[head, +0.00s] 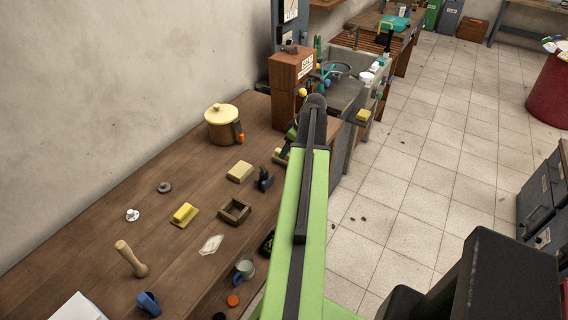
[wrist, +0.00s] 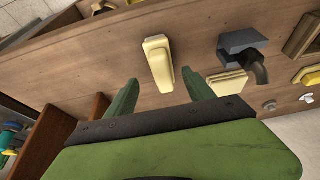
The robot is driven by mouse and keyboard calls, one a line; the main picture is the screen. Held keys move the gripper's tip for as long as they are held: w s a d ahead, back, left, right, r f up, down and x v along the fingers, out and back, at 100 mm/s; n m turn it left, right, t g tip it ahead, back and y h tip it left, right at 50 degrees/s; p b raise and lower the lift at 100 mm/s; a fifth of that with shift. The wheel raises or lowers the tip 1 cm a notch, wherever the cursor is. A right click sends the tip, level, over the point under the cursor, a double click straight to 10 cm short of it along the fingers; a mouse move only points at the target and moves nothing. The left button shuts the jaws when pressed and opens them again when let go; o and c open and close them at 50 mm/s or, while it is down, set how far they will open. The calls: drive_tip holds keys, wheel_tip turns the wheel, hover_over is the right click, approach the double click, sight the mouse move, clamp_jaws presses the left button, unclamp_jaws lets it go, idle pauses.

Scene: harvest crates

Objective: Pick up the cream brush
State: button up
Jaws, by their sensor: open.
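The cream brush (wrist: 158,61) lies on the wooden table in the wrist view, a long pale block with a rounded top. It is ahead of my gripper (wrist: 160,76), roughly centred between the two green fingertips. The fingers are apart with nothing held, and I cannot tell how far above the brush they are. In the head view only a small part of the brush (head: 280,156) shows beside my green arm, which hides the rest and most of my gripper.
A dark tool (head: 264,179) and a cream block (head: 240,171) lie close to the brush. A lidded pot (head: 222,124) and a wooden box (head: 291,88) stand farther back. A yellow butter-like block (head: 184,214) and small wooden tray (head: 234,211) lie nearer.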

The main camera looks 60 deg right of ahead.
sight(276, 157)
drive_tip(key=b+x, duration=0.4)
drive_tip(key=x, duration=0.1)
drive_tip(key=shift+a+f, duration=0.2)
drive_tip(key=shift+r, duration=0.2)
clamp_jaws()
